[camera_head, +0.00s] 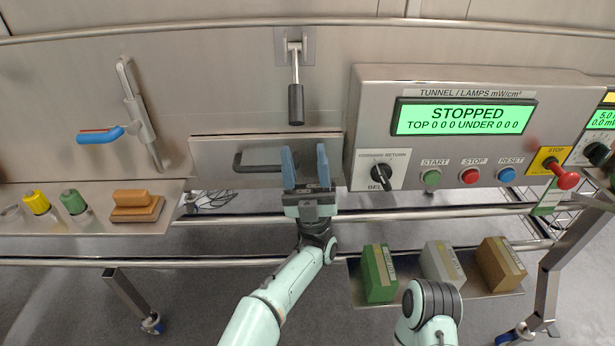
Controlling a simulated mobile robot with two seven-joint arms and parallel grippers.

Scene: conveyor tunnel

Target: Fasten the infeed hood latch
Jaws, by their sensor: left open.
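A latch-like lever hangs from a metal bracket on the upper wall; its black grip (296,105) points straight down. No label marks it, so I cannot tell for sure that it is the infeed hood latch. Below it is a metal panel (215,152) with a black bar handle (255,168), partly hidden behind my gripper. My left gripper (305,164) is open and empty, fingers pointing up, in front of this panel and below the black grip, apart from the grip. My right arm shows only as a link at the bottom; its gripper is out of view.
A control box (368,105) with a screen reading STOPPED juts out on the right. A blue-handled valve (100,134) is at left. A shelf below holds green (378,272), grey (442,262) and brown (500,264) boxes.

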